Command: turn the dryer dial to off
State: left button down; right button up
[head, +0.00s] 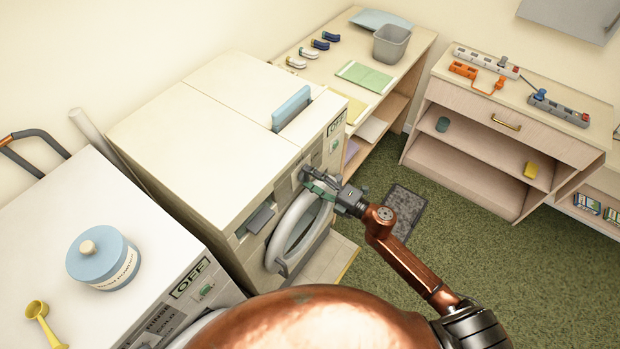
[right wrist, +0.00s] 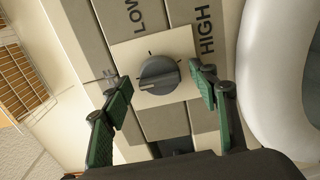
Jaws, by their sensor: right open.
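The dryer (head: 205,120) is the cream front-loading machine in the middle of the head view, with a round door (head: 298,228). Its dark grey round dial (right wrist: 160,75) sits on a pale square plate in the right wrist view, between my fingers. LOW and HIGH are printed above the plate; the lettering by the left finger is partly hidden. The dial's ridge lies roughly crosswise in that view; I cannot tell which end points. My right gripper (right wrist: 166,92) is open, its green-padded fingers on either side of the dial with gaps visible. In the head view it (head: 322,186) is at the dryer's front. My left gripper is not in view.
A second white machine (head: 150,240) stands at lower left, bearing a blue lidded jar (head: 102,258) and a yellow scoop (head: 45,323). A blue item (head: 291,108) is on the dryer top. Shelves and a cabinet (head: 470,125) stand behind; green carpet (head: 465,235) is free at right.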

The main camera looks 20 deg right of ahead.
jog(key=v, duration=1.1)
jog(key=shift+s+d, duration=0.3)
